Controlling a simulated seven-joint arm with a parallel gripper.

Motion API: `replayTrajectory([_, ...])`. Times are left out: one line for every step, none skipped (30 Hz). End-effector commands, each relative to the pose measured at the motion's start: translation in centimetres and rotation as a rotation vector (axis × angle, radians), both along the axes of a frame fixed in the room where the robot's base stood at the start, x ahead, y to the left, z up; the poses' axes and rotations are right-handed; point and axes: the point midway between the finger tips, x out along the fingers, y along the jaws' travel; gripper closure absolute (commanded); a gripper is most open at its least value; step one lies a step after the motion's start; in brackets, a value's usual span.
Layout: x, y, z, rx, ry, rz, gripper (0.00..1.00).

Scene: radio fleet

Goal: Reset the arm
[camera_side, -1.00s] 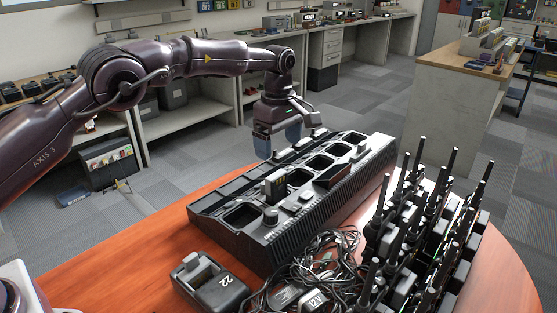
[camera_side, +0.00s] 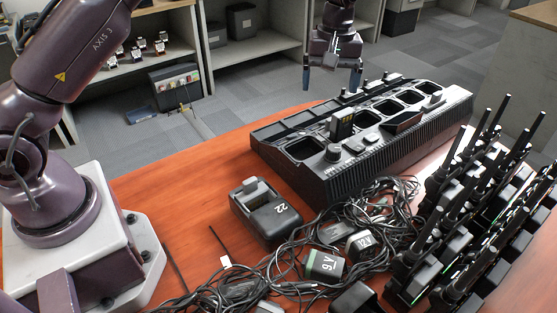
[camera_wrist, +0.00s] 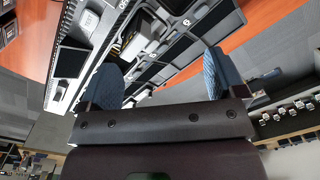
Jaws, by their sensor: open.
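My gripper (camera_side: 333,78) hangs at the top of the side view, fingers pointing down, beyond the far edge of the black multi-bay charger (camera_side: 345,172). Its two blue-padded fingers are spread apart with nothing between them. In the wrist view my gripper (camera_wrist: 165,80) also shows open and empty, with the charger (camera_wrist: 185,62) past the fingertips. The charger stands on the orange-brown table (camera_side: 140,190). One bay holds a dark upright block (camera_side: 341,126); several other bays look empty.
Several radios with upright antennas (camera_side: 480,200) crowd the right side. Shelves (camera_side: 250,55) stand behind.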

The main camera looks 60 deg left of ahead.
Motion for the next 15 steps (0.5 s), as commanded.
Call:
replayTrajectory([-1.3,0.3,1.4,-0.006,-0.012,-0.070,0.11])
replayTrajectory([-2.2,0.4,2.1,-0.009,-0.020,-0.117,0.11])
replayTrajectory([-3.4,0.6,3.1,-0.012,-0.030,-0.181,0.11])
replayTrajectory([-4.3,0.7,3.8,-0.013,-0.038,-0.230,0.11])
replayTrajectory([-5.3,0.8,4.5,-0.015,-0.048,-0.277,0.11])
replayTrajectory([-6.8,0.9,5.5,-0.016,-0.063,-0.338,0.11])
replayTrajectory([-7.9,1.0,6.2,-0.015,-0.074,-0.383,0.11])
replayTrajectory([-9.0,1.1,6.8,-0.014,-0.086,-0.425,0.11])
replayTrajectory([-10.5,1.2,7.6,-0.010,-0.102,-0.482,0.11])
replayTrajectory([-11.7,1.3,8.1,-0.008,-0.114,-0.523,0.11])
replayTrajectory([-12.8,1.3,8.7,-0.005,-0.126,-0.563,0.11])
replayTrajectory([-14.4,1.4,9.3,0.001,-0.143,-0.612,0.11])
replayTrajectory([-15.6,1.4,9.7,0.007,-0.156,-0.647,0.11])
replayTrajectory([-16.8,1.4,10.0,0.013,-0.170,-0.680,0.11])
replayTrajectory([-18.4,1.5,10.4,0.022,-0.187,-0.724,0.11])
